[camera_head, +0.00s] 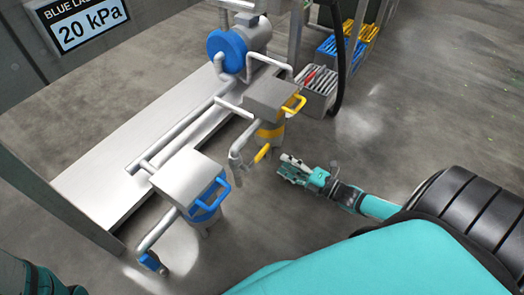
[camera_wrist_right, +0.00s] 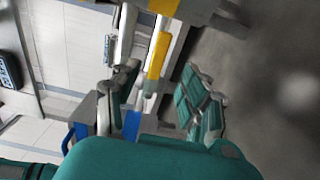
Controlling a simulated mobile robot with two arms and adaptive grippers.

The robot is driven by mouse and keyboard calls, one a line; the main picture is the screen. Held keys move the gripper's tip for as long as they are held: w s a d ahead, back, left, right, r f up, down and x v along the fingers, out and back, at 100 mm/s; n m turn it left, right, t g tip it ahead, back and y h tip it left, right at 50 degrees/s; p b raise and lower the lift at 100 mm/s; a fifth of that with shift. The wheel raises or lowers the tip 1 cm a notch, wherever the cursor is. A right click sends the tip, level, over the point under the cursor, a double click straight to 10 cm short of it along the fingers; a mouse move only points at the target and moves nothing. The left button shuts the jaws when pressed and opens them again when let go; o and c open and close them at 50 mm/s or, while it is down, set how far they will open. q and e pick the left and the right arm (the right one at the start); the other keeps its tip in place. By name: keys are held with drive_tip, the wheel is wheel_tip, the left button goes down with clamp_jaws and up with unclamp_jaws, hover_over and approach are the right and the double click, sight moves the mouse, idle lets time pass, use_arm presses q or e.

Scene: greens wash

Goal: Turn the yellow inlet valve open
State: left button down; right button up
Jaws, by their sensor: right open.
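The yellow inlet valve's lever (camera_head: 262,153) sticks out at the end of a grey pipe, below a grey-topped vessel (camera_head: 272,98) with a yellow band and yellow handle. My right gripper (camera_head: 285,168) is just to the right of the lever in the head view, with a small gap between them. In the right wrist view, the yellow lever (camera_wrist_right: 158,55) lies ahead, lined up between the spread fingers of my right gripper (camera_wrist_right: 160,92). The right gripper is open and empty. My left gripper is not in view.
A second vessel (camera_head: 190,176) with a blue handle and a blue valve lever (camera_head: 151,262) stands to the lower left. A pale platform (camera_head: 100,183) carries pipes and a blue-ended pump (camera_head: 227,50). Blue and yellow crates stand behind. A black hose hangs there.

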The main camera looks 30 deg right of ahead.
sight(265, 153)
drive_tip(key=b+x, duration=0.4)
drive_tip(key=x, duration=0.4)
drive_tip(key=shift+f, duration=0.1)
drive_tip(key=shift+w+a, duration=0.2)
drive_tip(key=shift+w, duration=0.4)
clamp_jaws()
